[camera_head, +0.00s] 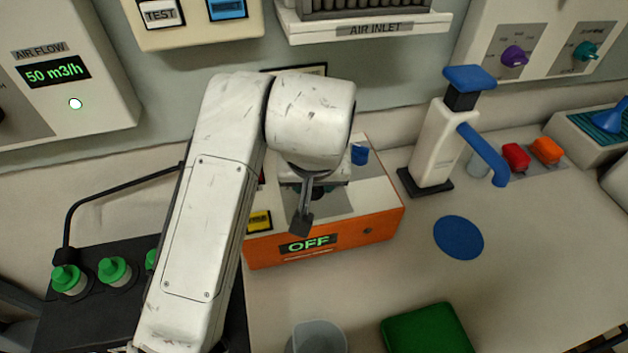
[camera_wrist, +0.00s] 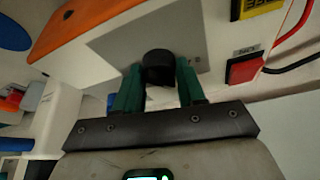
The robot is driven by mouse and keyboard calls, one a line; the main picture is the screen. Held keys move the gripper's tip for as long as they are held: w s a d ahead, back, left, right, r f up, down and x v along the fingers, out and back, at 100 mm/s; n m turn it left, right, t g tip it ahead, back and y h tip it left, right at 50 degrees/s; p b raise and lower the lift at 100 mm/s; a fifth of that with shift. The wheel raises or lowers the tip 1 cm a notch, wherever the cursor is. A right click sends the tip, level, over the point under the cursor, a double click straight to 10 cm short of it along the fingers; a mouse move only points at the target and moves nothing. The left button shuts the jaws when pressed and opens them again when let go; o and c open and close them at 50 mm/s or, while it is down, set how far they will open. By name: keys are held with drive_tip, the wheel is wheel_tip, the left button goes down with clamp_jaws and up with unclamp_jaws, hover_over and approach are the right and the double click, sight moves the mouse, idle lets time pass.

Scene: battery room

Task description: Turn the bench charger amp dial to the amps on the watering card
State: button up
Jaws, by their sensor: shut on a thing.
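The bench charger (camera_head: 382,223) is an orange box with a pale sloped top and a lit front display (camera_head: 309,244) reading OFF. In the head view my arm hides much of its top, and the dial there cannot be made out. In the wrist view a black round dial (camera_wrist: 157,66) stands on the charger's grey panel (camera_wrist: 122,42). My gripper (camera_wrist: 158,82) has its green fingers on either side of the dial and is shut on it. The dial's pointer and scale cannot be read. No readable watering card is in view.
A blue-and-white tap-like stand (camera_head: 436,140) is right of the charger, with a blue disc (camera_head: 458,237) in front. A green block (camera_head: 430,330) and a clear cup (camera_head: 316,338) are at the front. A red switch (camera_wrist: 243,68) with cables shows in the wrist view.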

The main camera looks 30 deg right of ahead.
drive_tip(key=shift+a+m+g+h, duration=0.1)
drive_tip(key=shift+m+g+h, duration=0.2)
drive_tip(key=shift+m, duration=0.8)
drive_tip(key=o, duration=1)
drive_tip(key=v, duration=1)
drive_tip(key=shift+a+r, duration=0.1)
drive_tip(key=shift+r, duration=0.3)
